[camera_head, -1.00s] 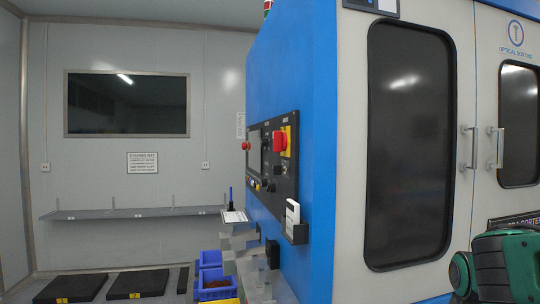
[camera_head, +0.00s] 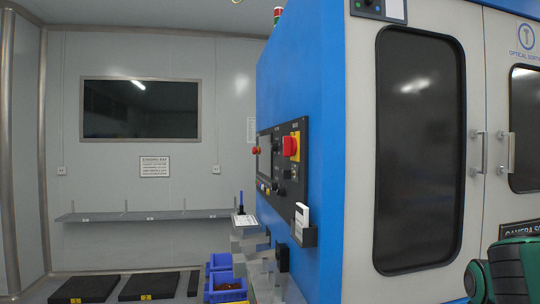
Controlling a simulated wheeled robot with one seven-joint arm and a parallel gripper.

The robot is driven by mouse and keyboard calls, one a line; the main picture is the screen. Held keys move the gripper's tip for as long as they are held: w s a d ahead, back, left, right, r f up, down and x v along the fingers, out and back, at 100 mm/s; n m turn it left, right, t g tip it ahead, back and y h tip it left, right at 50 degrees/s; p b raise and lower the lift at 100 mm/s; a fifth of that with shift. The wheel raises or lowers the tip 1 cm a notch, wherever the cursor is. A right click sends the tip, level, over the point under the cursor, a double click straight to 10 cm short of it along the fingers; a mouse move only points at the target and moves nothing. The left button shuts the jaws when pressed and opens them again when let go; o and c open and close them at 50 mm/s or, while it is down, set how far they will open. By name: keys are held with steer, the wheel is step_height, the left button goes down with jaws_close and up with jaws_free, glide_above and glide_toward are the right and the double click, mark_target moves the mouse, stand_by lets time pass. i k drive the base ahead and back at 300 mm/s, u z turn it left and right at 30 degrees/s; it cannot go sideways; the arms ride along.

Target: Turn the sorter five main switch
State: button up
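The sorter (camera_head: 330,60) is a tall cabinet with a blue side and pale front doors. Its control panel (camera_head: 283,192) is dark and sits on the blue left side, seen at a steep angle. A red switch on a yellow plate (camera_head: 290,146) is at the panel's upper right, and looks like the main switch. A smaller red button (camera_head: 256,151) is at the panel's far edge. Its position marks are too small to read. A green and black part of my arm shows at the lower right; my gripper is not in view.
Blue bins (camera_head: 224,284) stand on the floor left of the sorter, one with brown contents. A grey shelf (camera_head: 150,215) runs along the back wall. Dark floor platforms (camera_head: 148,286) lie at the lower left. A small holder (camera_head: 304,234) juts out below the panel.

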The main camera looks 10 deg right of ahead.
mark_target(289, 145)
steer(key=z, duration=0.05)
steer(key=k, duration=1.05)
steer(key=u, duration=0.85)
steer(key=i, duration=1.95)
steer(key=z, duration=0.7)
